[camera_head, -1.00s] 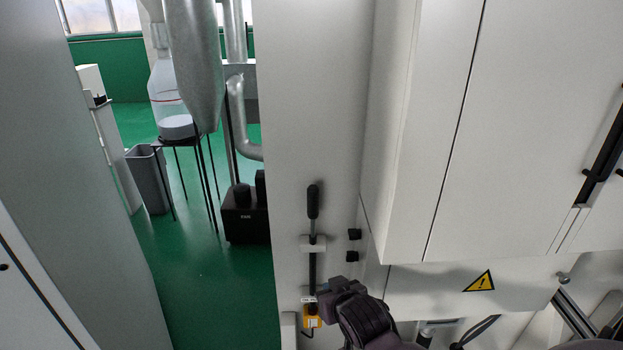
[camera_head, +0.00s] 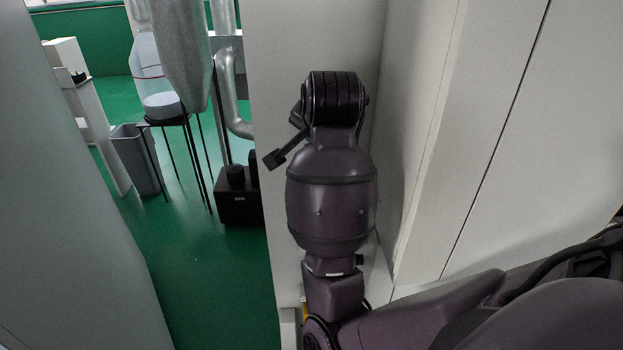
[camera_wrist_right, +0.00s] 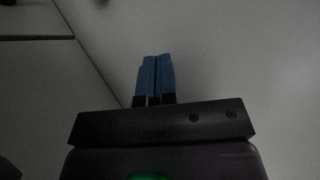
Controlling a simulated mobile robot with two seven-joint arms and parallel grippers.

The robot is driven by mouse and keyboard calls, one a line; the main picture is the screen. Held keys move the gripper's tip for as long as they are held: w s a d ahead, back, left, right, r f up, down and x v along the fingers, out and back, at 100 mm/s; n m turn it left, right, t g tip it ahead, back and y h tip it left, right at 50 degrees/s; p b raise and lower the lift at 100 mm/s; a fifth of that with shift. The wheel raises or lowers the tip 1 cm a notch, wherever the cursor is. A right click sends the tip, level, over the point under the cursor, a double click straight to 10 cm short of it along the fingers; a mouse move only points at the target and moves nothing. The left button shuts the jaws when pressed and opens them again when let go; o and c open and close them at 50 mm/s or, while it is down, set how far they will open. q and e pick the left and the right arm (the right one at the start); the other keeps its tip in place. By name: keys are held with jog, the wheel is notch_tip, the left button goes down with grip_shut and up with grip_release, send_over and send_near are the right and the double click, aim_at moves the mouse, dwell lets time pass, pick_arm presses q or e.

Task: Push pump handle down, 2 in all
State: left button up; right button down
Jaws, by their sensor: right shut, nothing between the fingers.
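The pump handle is not visible now in the head view. My right arm stands in front of the white panel (camera_head: 277,60) where the black handle showed earlier. In the right wrist view my right gripper (camera_wrist_right: 154,62) has its blue fingers together, with nothing between them. A plain pale surface fills most of that view behind the fingers, and no handle shows there. I cannot tell how far the fingers are from the handle. My left gripper is not in view.
White cabinet fronts (camera_head: 440,130) stand close on the right of my right arm. A black box (camera_head: 238,205), a grey bin (camera_head: 137,160) and a thin-legged stand (camera_head: 170,122) are on the green floor (camera_head: 195,280) at left.

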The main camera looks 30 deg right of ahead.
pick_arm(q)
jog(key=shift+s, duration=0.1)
pick_arm(e)
jog(key=shift+s+r, duration=0.1)
jog(key=shift+r, duration=0.15)
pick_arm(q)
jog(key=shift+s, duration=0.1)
pick_arm(e)
jog(key=shift+f, duration=0.1)
notch_tip(320, 180, down, 7)
jog(key=shift+a+f+b, duration=0.1)
jog(key=shift+f+b, duration=0.45)
jog(key=shift+f, duration=0.05)
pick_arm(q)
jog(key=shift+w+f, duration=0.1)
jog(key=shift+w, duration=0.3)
pick_arm(e)
jog(key=shift+f, duration=0.25)
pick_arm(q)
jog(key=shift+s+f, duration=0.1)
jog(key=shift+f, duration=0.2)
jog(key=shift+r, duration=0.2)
